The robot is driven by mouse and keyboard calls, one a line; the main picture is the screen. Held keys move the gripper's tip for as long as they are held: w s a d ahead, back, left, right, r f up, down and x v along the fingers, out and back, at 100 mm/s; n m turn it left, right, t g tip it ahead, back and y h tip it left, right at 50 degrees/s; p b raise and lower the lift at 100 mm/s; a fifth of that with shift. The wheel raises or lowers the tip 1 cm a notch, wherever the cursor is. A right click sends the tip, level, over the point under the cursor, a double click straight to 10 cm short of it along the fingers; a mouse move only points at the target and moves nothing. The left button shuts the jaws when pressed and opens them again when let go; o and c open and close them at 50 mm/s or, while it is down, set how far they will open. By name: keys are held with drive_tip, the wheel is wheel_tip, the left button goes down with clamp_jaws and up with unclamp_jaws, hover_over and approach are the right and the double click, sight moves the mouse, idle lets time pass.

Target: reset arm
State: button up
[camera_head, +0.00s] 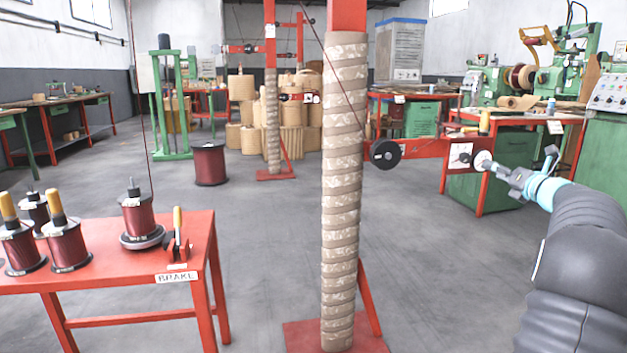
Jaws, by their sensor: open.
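My gripper (549,158) is at the right of the view, at the end of my dark grey arm with a light blue wrist band. It is small in the picture; its fingers stand apart and nothing shows between them. In the picture it lies just right of a round metal knob (483,160) at the end of a red horizontal arm (428,147); I cannot tell how far apart they are in depth. The tall wrapped column (344,200) stands in the middle, on a red base plate (305,338), clear of my gripper.
A red table (185,243) at left holds several wire spools (70,245) and a brake lever (178,248). A black pulley wheel (385,154) sits beside the column. A green workbench (490,180) stands behind my gripper. The grey floor (440,270) between column and arm is clear.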

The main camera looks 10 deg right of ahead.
drive_tip(key=s+d+f+m+g+h, duration=0.4)
drive_tip(key=d+f+m+h, duration=0.5)
drive_tip(key=m, duration=0.6)
drive_tip(key=s+a+f+m+g, duration=0.3)
drive_tip(key=s+a+m+g, duration=0.15)
drive_tip(key=s+m, duration=0.4)
drive_tip(key=s+a+f+m+g+y+p, duration=0.1)
drive_tip(key=s+a+f+m+g+y, duration=0.2)
drive_tip(key=a, duration=0.8)
drive_tip(key=s+a+f+m+g+y+p, duration=0.1)
drive_tip(key=s+a+m, duration=0.4)
drive_tip(key=a, duration=0.6)
drive_tip(key=s+a+f+m+g+y+p, duration=0.15)
drive_tip(key=s+a, duration=0.35)
drive_tip(key=a, duration=0.7)
drive_tip(key=s+a+r+n+y+p, duration=0.1)
drive_tip(key=s+a, duration=0.4)
drive_tip(key=a, duration=0.5)
drive_tip(key=s+a+r+n+t+y, duration=0.1)
drive_tip(key=s+a+r+y, duration=0.1)
drive_tip(key=s+a, duration=0.4)
drive_tip(key=a+r, duration=0.1)
drive_tip(key=a, duration=0.3)
drive_tip(key=shift+a+n+t+p, duration=0.3)
drive_tip(key=shift+a+n+p, duration=0.05)
drive_tip(key=shift+n, duration=0.05)
